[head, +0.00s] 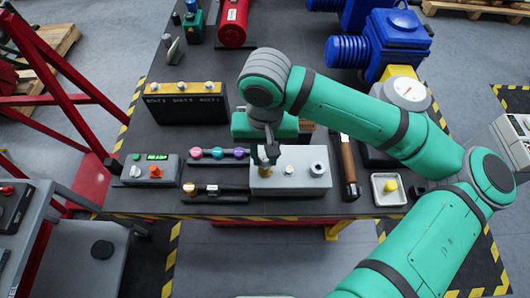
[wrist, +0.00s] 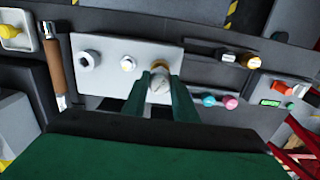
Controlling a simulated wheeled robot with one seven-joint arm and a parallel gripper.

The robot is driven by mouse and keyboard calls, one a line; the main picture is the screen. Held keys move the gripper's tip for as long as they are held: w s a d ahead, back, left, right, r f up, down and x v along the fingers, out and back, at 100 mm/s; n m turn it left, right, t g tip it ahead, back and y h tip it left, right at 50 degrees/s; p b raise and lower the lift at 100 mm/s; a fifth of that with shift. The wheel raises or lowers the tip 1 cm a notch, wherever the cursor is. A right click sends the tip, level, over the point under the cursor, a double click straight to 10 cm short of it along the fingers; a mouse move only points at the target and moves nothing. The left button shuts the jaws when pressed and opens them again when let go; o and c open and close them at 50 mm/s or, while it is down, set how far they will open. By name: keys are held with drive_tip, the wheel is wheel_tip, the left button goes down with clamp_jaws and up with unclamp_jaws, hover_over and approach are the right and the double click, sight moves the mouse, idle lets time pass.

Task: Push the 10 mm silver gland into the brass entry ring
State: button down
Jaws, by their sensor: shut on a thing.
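My gripper (head: 265,158) is shut on a small silver gland (wrist: 160,82), which shows between the fingertips in the wrist view. The gripper (wrist: 160,88) points down at the left part of a light grey box (head: 290,184) in the head view. A brass-coloured ring (head: 265,173) shows just under the fingertips there. The fingers hide most of it, and I cannot tell whether the gland is in it or just above it. The box (wrist: 118,87) also carries a small pale fitting (wrist: 128,63) in its middle and a larger silver fitting (wrist: 90,58) beyond that.
Beside the box lie a rack with coloured pieces (head: 218,153), a dark rack with a brass piece (head: 213,190) and a wooden-handled tool (head: 348,168). A white tray with a yellow piece (head: 388,200) is at the right. A control box (head: 150,171) stands at the left.

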sight(264, 157)
drive_tip(key=shift+f, duration=0.75)
drive_tip(key=shift+w+f, duration=0.1)
drive_tip(key=shift+d+f, duration=0.1)
drive_tip(key=shift+f, duration=0.05)
drive_tip(key=c, duration=1.3)
unclamp_jaws()
drive_tip(key=shift+f, duration=0.1)
drive_tip(key=shift+c, duration=0.2)
drive_tip(key=r, duration=1.1)
drive_tip(key=shift+a, duration=0.2)
